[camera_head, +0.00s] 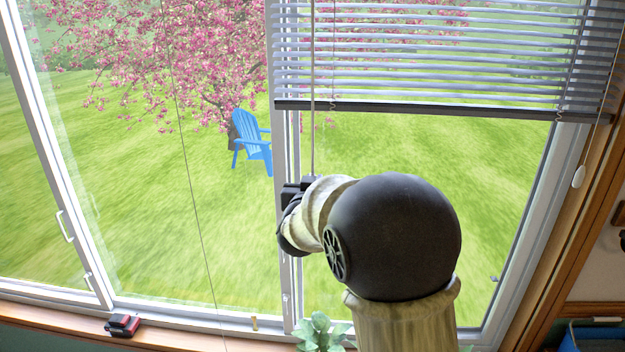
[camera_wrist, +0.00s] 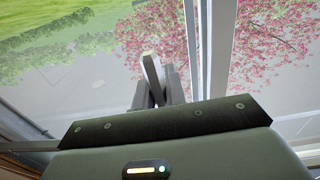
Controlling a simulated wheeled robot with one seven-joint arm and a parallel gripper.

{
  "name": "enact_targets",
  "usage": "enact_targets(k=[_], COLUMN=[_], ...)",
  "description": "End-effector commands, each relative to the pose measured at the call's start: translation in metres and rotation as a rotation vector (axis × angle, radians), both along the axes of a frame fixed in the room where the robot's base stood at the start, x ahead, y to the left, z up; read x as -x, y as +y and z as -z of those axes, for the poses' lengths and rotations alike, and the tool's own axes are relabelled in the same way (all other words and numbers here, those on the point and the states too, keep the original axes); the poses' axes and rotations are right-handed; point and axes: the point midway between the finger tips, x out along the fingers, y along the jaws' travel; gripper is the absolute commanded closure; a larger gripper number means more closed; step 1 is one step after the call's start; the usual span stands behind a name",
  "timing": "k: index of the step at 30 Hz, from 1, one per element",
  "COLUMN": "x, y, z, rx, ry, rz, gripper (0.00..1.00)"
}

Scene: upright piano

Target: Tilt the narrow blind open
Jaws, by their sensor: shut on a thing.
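The narrow blind (camera_head: 420,45) hangs across the upper part of the right window, its slats showing as separate strips with gaps between them. Its thin tilt wand (camera_head: 313,130) hangs near the blind's left end, down to my gripper (camera_head: 298,188). My gripper is shut on the wand, in front of the window post. In the wrist view, a pale rod end, likely the wand's (camera_wrist: 150,66), stands between the dark fingers. My arm hides the wand's lower end in the head view.
A thin cord (camera_head: 185,140) hangs before the left window. A pull cord with a white tassel (camera_head: 579,177) hangs at the right frame. A red and black object (camera_head: 122,325) and a plant (camera_head: 320,332) are at the sill.

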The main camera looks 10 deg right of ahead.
Motion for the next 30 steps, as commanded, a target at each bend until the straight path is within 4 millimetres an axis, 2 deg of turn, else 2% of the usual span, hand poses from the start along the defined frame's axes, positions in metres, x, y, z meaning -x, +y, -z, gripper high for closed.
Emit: enact_targets(k=[7, 18, 30], x=[0.0002, 0.0029, 0.0041], y=[-0.0007, -0.0052, -0.0068], z=[-0.006, -0.005, -0.0027], rx=[0.003, 0.003, 0.002], ry=[0.0, -0.002, -0.005], rz=[0.16, 0.41, 0.494], gripper=[1.0, 1.0, 1.0])
